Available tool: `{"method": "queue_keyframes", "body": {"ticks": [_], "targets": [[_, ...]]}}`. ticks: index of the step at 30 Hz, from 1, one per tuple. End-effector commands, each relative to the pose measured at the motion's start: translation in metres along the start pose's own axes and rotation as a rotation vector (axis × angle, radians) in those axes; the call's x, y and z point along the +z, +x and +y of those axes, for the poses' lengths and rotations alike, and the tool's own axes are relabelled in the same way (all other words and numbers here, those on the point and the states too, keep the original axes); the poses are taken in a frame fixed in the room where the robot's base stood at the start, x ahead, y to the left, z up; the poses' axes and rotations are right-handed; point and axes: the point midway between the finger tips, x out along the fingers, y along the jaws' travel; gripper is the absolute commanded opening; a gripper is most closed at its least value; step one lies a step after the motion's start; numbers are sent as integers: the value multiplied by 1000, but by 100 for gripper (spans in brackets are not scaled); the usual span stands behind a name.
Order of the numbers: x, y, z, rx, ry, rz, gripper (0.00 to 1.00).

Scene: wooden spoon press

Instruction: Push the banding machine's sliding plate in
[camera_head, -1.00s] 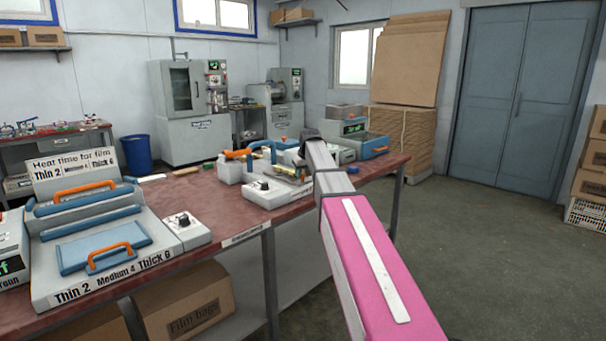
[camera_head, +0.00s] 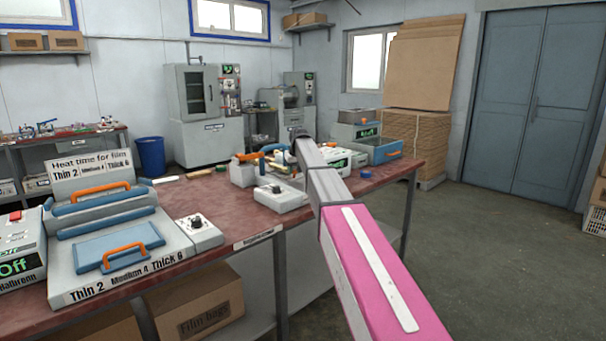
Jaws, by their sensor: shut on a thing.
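My arm (camera_head: 338,200) reaches from the lower right to the far part of the red-topped bench. Its dark far joint (camera_head: 299,133) shows over the machines there. My gripper is hidden behind the arm, so its jaws and anything between them cannot be seen. A white machine with blue and orange parts (camera_head: 243,172) stands left of the arm's end, with a white knob box (camera_head: 279,195) in front. It may be the banding machine; its sliding plate cannot be made out, being small and partly hidden.
A film sealer (camera_head: 120,278) with orange handles fills the bench's near left. A machine with a blue tray (camera_head: 386,152) stands right of the arm's end. A blue roll (camera_head: 365,174) lies near the bench edge. The floor (camera_head: 480,265) at right is clear.

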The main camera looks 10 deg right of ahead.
Motion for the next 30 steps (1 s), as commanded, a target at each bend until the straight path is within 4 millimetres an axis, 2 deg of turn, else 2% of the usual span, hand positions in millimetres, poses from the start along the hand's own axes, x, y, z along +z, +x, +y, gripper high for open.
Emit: {"method": "queue_keyframes", "body": {"ticks": [1, 6, 21, 22, 23, 24, 30], "targets": [[-10, 4, -3, 0, -2, 1, 0], [-23, 9, -9, 0, -1, 1, 0], [-30, 12, -13, -2, 0, 6, 0], [-30, 12, -13, -2, -1, 6, 43], [-30, 12, -13, -2, -1, 6, 53], [-30, 12, -13, -1, -1, 6, 58], [-28, 11, -12, 0, 0, 3, 58]]}}
